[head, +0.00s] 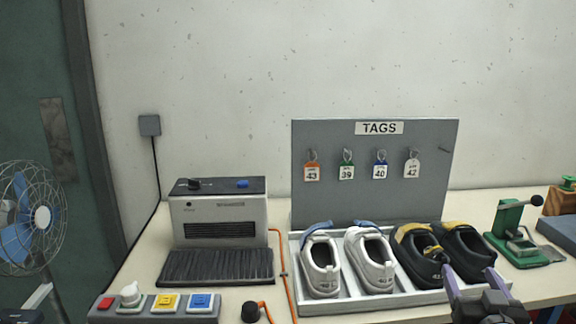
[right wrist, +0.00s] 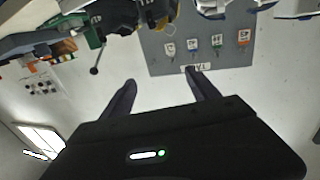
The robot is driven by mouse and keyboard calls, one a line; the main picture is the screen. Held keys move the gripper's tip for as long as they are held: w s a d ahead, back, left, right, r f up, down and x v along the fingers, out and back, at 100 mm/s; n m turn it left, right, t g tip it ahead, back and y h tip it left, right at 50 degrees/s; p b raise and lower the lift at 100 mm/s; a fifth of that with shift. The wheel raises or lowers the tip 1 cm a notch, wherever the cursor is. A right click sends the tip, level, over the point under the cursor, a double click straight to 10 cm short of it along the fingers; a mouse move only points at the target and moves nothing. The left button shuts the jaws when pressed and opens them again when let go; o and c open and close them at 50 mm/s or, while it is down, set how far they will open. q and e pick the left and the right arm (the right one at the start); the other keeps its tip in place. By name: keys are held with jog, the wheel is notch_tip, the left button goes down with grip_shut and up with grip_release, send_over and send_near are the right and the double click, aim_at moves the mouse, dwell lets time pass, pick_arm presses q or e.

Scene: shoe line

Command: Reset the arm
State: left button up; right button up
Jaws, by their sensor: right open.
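My right gripper (head: 471,273) is at the bottom right of the head view, in front of the dark shoes. Its two fingers point up and stand apart, with nothing seen between them. In the right wrist view the same gripper (right wrist: 160,79) is open and empty, and the picture is upside down with the tag board (right wrist: 205,50) at the top. My left gripper is not in view.
A grey tray (head: 350,306) holds two white shoes (head: 321,262) and two black-and-yellow shoes (head: 415,255). Behind it stands the TAGS board (head: 375,195) with several hanging tags. A grey machine (head: 219,215), coloured buttons (head: 165,303) and a green press (head: 512,235) share the table.

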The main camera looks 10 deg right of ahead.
jog(key=w+a+f+m+g+y, duration=0.1)
jog(key=a+f+g, duration=0.2)
jog(key=f, duration=0.6)
jog(key=w+a+f+g+y, duration=0.1)
jog(key=a+f+g+y, duration=0.15)
jog(key=f, duration=0.55)
jog(key=s+a+f+g+y+p, duration=0.1)
jog(key=s+a+f+g+y, duration=0.25)
jog(key=a+f, duration=0.9)
jog(key=s+a+f+n+g+y+p, duration=0.2)
jog(key=s+a+f+g, duration=0.5)
jog(key=s+a+f, duration=0.8)
jog(key=s+f, duration=0.2)
jog(key=s, duration=0.2)
jog(key=shift+s+a+g, duration=0.2)
jog(key=shift+a+g, duration=0.05)
jog(key=shift+g, duration=0.15)
jog(key=shift+f, duration=0.1)
